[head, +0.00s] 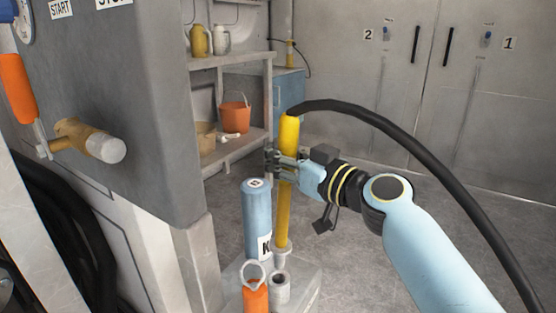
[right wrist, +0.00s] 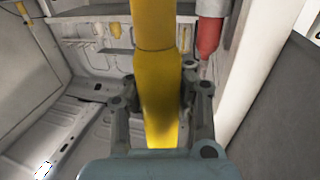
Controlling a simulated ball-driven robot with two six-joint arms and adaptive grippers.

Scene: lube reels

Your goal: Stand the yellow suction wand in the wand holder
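The yellow suction wand (head: 284,210) stands nearly upright in the head view, with a black hose (head: 400,140) running from its top to the right. My right gripper (head: 281,163) is shut around its upper part. The right wrist view also shows the wand (right wrist: 155,60) between the two fingers (right wrist: 160,105). The wand's lower end meets a pale, flared piece (head: 282,256) on the low grey stand, which looks like the wand holder. I cannot tell how deep the wand sits in it. My left gripper is not in view.
A blue-grey cylinder (head: 257,220) stands just left of the wand. A grey cup (head: 280,290) and an orange cylinder with a ring (head: 255,295) are in front. A grey machine (head: 140,160) fills the left. Shelves with an orange bucket (head: 235,114) stand behind.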

